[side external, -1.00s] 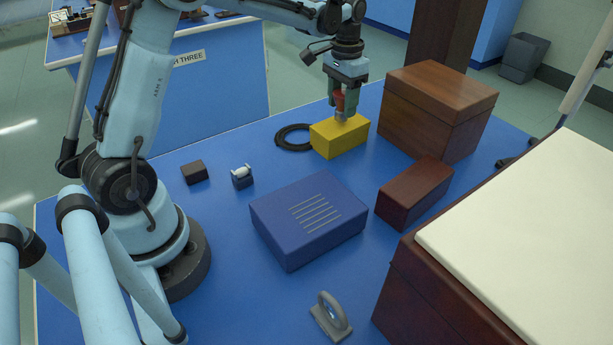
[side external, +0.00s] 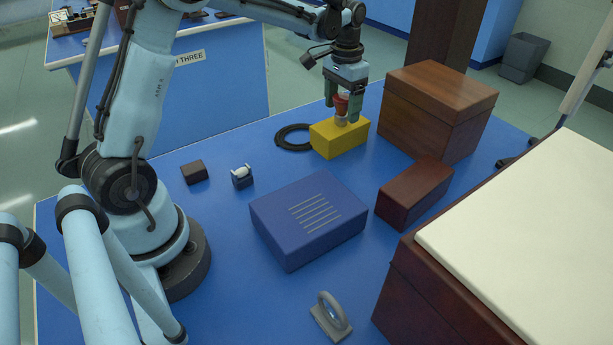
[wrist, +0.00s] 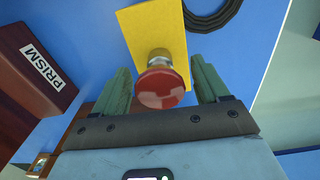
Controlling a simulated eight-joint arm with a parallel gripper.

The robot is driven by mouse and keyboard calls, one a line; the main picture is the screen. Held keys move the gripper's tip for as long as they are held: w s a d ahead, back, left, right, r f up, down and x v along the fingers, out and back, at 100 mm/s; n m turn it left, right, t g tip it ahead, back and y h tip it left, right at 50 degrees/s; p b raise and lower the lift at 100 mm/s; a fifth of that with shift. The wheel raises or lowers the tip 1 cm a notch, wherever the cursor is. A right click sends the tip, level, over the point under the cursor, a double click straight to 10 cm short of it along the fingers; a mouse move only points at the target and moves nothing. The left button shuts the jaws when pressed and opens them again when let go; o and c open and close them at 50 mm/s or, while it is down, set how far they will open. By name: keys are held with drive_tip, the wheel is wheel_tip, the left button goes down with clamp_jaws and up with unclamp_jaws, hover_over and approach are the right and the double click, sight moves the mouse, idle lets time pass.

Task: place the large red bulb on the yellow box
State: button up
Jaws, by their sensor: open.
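The large red bulb (side external: 341,105) stands upright with its pale base on top of the yellow box (side external: 326,142). In the wrist view the bulb (wrist: 160,87) shows its red end toward the camera, with the yellow box (wrist: 143,30) beyond it. My gripper (side external: 344,102) is open, with one green finger on each side of the bulb. In the wrist view the fingers of my gripper (wrist: 162,88) stand apart from the bulb, with a gap on both sides. The underside of the bulb's base is hard to see.
A black ring (side external: 281,139) lies left of the yellow box. A brown wooden box (side external: 425,115) stands close on the right, with a smaller dark red box (side external: 415,195) in front. A blue box (side external: 308,222) lies nearer.

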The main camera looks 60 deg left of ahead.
sight(343, 97)
wheel_tip(343, 97, up, 11)
drive_tip(key=shift+r, duration=0.2)
drive_tip(key=s+d+r+t, duration=0.1)
drive_tip(key=s+d+t, duration=0.2)
drive_tip(key=s+d, duration=0.4)
drive_tip(key=s+d+f+t, duration=0.3)
drive_tip(key=s+f, duration=0.4)
drive_tip(key=s, duration=0.3)
drive_tip(key=shift+d+t, duration=0.25)
drive_tip(key=shift+t, duration=0.35)
